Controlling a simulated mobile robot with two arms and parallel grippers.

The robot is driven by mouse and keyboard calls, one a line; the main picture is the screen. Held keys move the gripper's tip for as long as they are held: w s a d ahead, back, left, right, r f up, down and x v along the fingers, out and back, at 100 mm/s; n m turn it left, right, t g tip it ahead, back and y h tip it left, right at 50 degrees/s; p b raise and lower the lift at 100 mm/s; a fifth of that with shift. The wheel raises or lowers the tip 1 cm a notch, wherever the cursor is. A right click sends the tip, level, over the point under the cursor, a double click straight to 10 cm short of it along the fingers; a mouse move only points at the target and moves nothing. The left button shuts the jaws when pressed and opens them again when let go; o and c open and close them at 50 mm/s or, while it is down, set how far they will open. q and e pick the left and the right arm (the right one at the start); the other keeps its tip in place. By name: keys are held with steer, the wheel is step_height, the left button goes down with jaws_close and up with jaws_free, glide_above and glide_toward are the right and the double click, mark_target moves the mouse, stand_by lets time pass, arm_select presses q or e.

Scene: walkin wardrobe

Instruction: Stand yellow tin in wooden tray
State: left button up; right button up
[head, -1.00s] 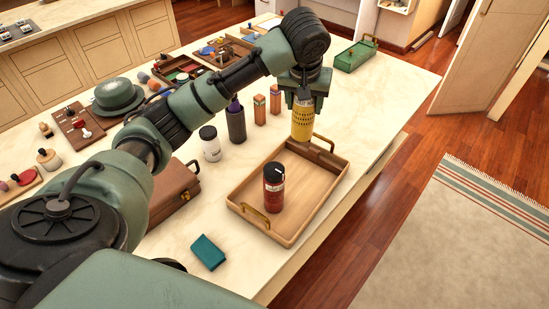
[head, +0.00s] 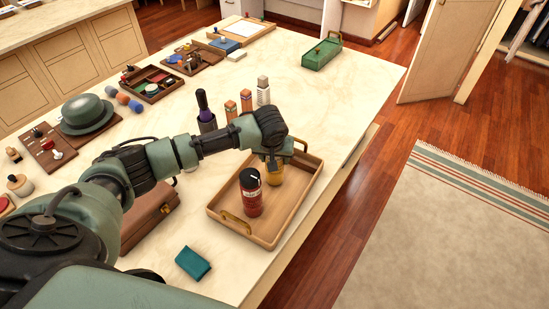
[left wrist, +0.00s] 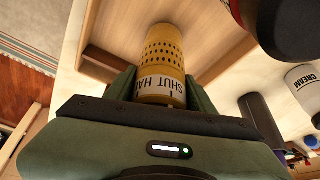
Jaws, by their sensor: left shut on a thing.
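The yellow tin (head: 276,176) is upright inside the wooden tray (head: 290,212), behind and right of the red bottle. My left gripper (head: 273,160) is above it, shut on its upper part. The left wrist view shows the tin (left wrist: 163,55), with dark perforations and a white lettered band, between the fingers of my left gripper (left wrist: 163,92), with the tray floor (left wrist: 118,28) beyond. I cannot tell whether the tin's base touches the floor. My right gripper is not in view.
A red bottle (head: 250,193) with a dark cap stands in the tray. A teal folded item (head: 193,263) and a brown case (head: 148,220) lie to the left. A green box (head: 322,52) is farther back.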

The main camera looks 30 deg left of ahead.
arm_select(q)
steer(key=shift+f, duration=0.45)
steer(key=o, duration=1.6)
steer(key=shift+f, duration=0.15)
steer(key=shift+o, duration=0.2)
steer(key=b+v, duration=0.1)
steer(key=v, duration=1.1)
steer(key=shift+r, duration=0.25)
steer(key=shift+w, duration=0.1)
